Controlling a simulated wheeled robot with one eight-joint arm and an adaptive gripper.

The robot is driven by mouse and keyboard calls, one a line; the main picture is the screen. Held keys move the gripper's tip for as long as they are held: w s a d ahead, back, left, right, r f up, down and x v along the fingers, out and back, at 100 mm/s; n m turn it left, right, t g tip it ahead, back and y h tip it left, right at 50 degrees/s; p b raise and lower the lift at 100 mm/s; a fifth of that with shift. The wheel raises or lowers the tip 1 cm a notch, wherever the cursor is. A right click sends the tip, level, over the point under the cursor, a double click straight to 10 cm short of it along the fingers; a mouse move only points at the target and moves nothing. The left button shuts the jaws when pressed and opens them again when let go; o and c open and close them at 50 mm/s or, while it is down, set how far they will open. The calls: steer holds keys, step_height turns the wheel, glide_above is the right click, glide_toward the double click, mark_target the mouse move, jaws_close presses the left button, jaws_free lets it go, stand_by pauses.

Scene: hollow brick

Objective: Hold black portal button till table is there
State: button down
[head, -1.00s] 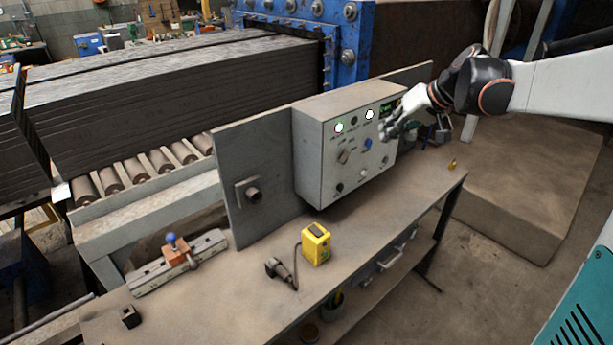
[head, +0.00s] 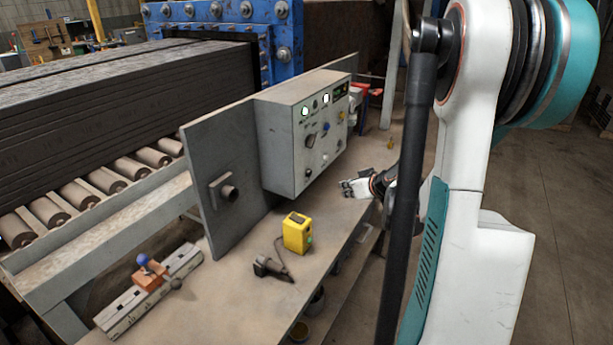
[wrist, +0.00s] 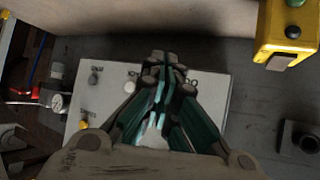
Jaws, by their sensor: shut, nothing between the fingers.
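A grey control box (head: 281,135) stands on the bench with white-lit buttons, dark knobs and a blue button on its front. A black button (head: 308,172) sits low on that front. Another black round button (head: 229,192) sticks out of a small box on the grey upright plate (head: 222,165); it also shows in the wrist view (wrist: 302,139). I cannot tell which is the portal button. My gripper (head: 346,188) is shut and empty, low in front of the box's right part. In the wrist view its fingertips (wrist: 165,62) overlap the panel's edge and hide part of it.
A yellow box (head: 297,233) and a dark corded tool (head: 271,268) lie on the bench (head: 225,300) in front of the panel. A clamp with a blue knob (head: 150,275) is at the left. Rollers (head: 100,185) carry a dark stack behind.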

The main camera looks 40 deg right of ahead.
mark_target(309, 173)
steer(key=shift+w, duration=0.1)
steer(key=w+a, duration=0.3)
steer(key=w, duration=0.5)
steer(key=shift+a, duration=0.15)
steer(key=shift+w, duration=0.1)
stand_by(1.3)
steer(key=shift+w+a, duration=0.15)
steer(key=shift+w, duration=0.1)
